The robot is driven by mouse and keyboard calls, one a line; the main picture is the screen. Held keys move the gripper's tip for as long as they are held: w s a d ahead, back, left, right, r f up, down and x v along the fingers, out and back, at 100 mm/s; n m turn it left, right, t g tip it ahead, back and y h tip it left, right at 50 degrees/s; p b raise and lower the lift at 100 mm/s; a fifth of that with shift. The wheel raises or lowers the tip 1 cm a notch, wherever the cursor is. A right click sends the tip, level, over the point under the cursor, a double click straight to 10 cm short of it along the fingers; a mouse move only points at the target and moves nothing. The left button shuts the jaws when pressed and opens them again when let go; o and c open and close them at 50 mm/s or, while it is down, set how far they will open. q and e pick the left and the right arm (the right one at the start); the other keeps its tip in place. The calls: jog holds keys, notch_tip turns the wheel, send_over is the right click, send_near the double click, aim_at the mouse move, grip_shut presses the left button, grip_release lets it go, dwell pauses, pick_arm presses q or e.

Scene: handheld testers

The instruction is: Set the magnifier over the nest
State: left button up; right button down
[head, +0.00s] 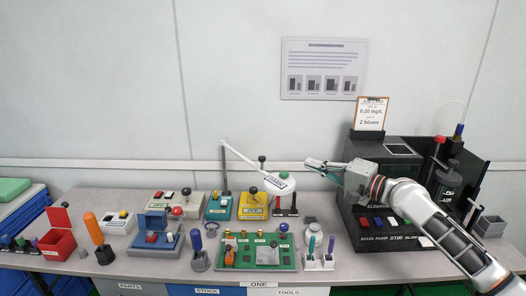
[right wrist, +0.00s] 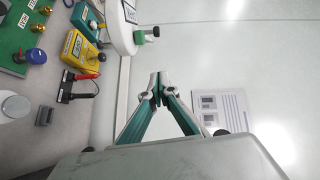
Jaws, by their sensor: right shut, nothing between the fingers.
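The magnifier (head: 276,181) is a white round head on a jointed white arm, carried by a dark post at the back of the bench. Its head hangs above the yellow tester and the dark stand. It also shows in the right wrist view (right wrist: 119,28), with a knob on its side. A green board (head: 232,258) at the front carries brass knobs, an orange part and a grey square plate; I cannot tell for sure which part is the nest. My right gripper (head: 309,164) is shut and empty, to the right of the magnifier head and apart from it. Its closed fingertips show in the right wrist view (right wrist: 157,88).
A yellow tester (head: 253,206) and a teal tester (head: 218,208) stand behind the board. A blue clamp box (head: 155,240) and an orange-handled tool (head: 95,230) are left. The black dosing machine (head: 376,222) is right.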

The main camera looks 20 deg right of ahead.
jog(key=w+a+p, duration=0.1)
jog(key=w+a, duration=0.6)
jog(key=a, duration=0.2)
jog(key=shift+w+f, duration=0.2)
jog(key=shift+w, duration=0.15)
jog(key=shift+a, duration=0.15)
dwell(0.4)
